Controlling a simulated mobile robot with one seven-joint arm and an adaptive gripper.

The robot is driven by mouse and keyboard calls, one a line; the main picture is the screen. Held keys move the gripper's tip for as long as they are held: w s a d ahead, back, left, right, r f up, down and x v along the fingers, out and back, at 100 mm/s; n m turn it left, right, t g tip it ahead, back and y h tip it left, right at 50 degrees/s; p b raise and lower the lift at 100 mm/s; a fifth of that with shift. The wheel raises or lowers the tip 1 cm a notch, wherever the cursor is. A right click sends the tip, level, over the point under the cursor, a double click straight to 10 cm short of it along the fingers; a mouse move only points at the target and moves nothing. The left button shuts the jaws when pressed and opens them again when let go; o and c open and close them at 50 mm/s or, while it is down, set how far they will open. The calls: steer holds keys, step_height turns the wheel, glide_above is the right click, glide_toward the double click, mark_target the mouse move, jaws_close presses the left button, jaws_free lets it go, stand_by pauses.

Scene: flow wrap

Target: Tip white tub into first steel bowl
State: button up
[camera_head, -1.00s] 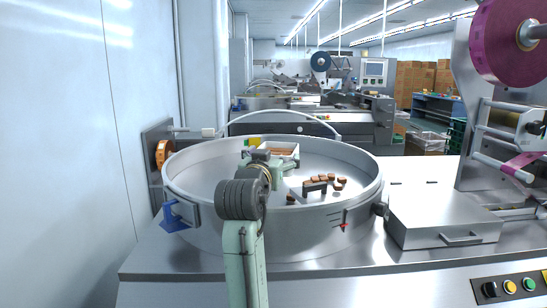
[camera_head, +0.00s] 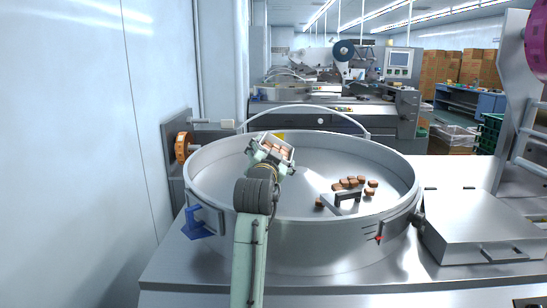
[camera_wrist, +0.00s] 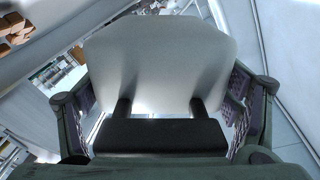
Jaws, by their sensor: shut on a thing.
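The white tub (camera_head: 273,142) shows in the head view above the left back part of the big round steel bowl (camera_head: 325,240). It looks tilted, with brown pieces (camera_head: 276,150) still inside. My gripper (camera_head: 268,165) is shut on the tub from the near side. In the wrist view the tub's pale outer wall (camera_wrist: 160,55) fills the middle, between the two fingers of my gripper (camera_wrist: 162,110); the inside of the tub is hidden there.
A steel box with a handle (camera_head: 480,225) stands right of the bowl. A wall (camera_head: 80,150) runs close on the left. An orange knob (camera_head: 183,147) and a blue clamp (camera_head: 195,223) sit at the bowl's left side. A curved pipe (camera_head: 310,110) arches behind the bowl.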

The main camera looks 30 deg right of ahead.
mark_target(285, 161)
steer(key=shift+d+r+m, duration=0.1)
steer(key=shift+r+m, duration=0.2)
steer(key=shift+m, duration=0.8)
steer(key=m, duration=0.3)
steer(key=shift+s+d+m, duration=0.3)
steer(key=shift+s+m, duration=0.05)
steer(key=shift+m, duration=0.05)
steer(key=m, duration=0.2)
steer(key=d+m, duration=0.1)
steer(key=shift+s+f+m+b, duration=0.3)
steer(key=shift+s+f+b, duration=0.05)
steer(key=shift+b, duration=0.05)
steer(key=m, duration=0.2)
steer(key=d+m, duration=0.1)
steer(key=shift+s+f, duration=0.25)
steer(key=shift+s, duration=0.15)
